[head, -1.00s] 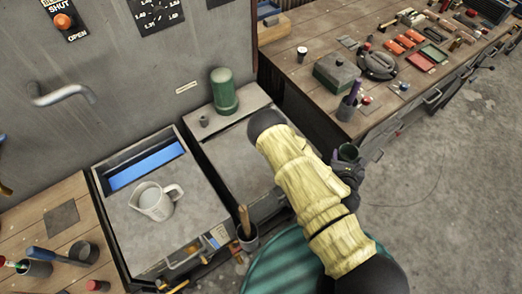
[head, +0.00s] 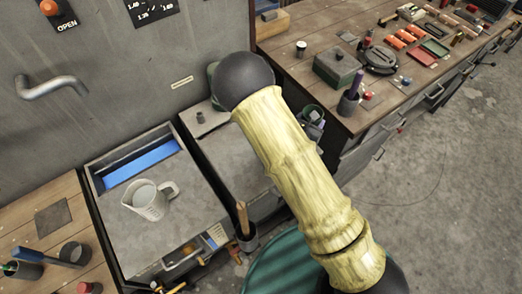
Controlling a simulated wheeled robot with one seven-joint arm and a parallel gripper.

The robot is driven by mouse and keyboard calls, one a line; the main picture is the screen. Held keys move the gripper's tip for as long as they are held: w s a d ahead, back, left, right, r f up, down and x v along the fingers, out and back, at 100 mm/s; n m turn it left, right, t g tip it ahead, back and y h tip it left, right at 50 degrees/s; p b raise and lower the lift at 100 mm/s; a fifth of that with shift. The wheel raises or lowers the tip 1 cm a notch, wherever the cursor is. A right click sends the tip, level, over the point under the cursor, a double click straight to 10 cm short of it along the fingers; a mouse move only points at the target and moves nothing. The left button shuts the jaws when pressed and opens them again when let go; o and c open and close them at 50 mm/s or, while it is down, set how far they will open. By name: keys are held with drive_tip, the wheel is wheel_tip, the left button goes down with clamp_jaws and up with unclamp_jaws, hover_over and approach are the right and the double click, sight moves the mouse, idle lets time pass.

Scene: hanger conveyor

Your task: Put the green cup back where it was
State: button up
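The green cup (head: 312,112) shows in the head view just right of my yellow-sleeved arm, near the left edge of the long wooden bench. My dark gripper (head: 314,127) is at the cup and appears shut on it, holding it upright. My arm hides part of the gripper, so its fingers do not show clearly.
A grey cabinet top (head: 235,150) lies left of my arm; a green canister (head: 211,76) behind it is mostly hidden by my arm. A scale with a white pitcher (head: 150,199) stands further left. The bench holds a green box (head: 338,67) and a purple-handled tool in a dark holder (head: 349,102).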

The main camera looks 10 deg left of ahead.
drive_tip(key=s+a+b, duration=0.1)
drive_tip(key=s+a, duration=0.2)
drive_tip(key=a, duration=0.4)
drive_tip(key=s+a+m+h+b, duration=0.1)
drive_tip(key=s+a, duration=0.2)
drive_tip(key=a, duration=0.5)
drive_tip(key=shift+s+r+g+h+b, duration=0.3)
drive_tip(key=shift+g, duration=0.1)
drive_tip(key=shift+f, duration=0.1)
drive_tip(key=shift+f+p, duration=0.65)
drive_tip(key=shift+f, duration=2.2)
drive_tip(key=shift+f+p, duration=0.45)
drive_tip(key=shift+f, duration=1.6)
drive_tip(key=shift+f, duration=0.1)
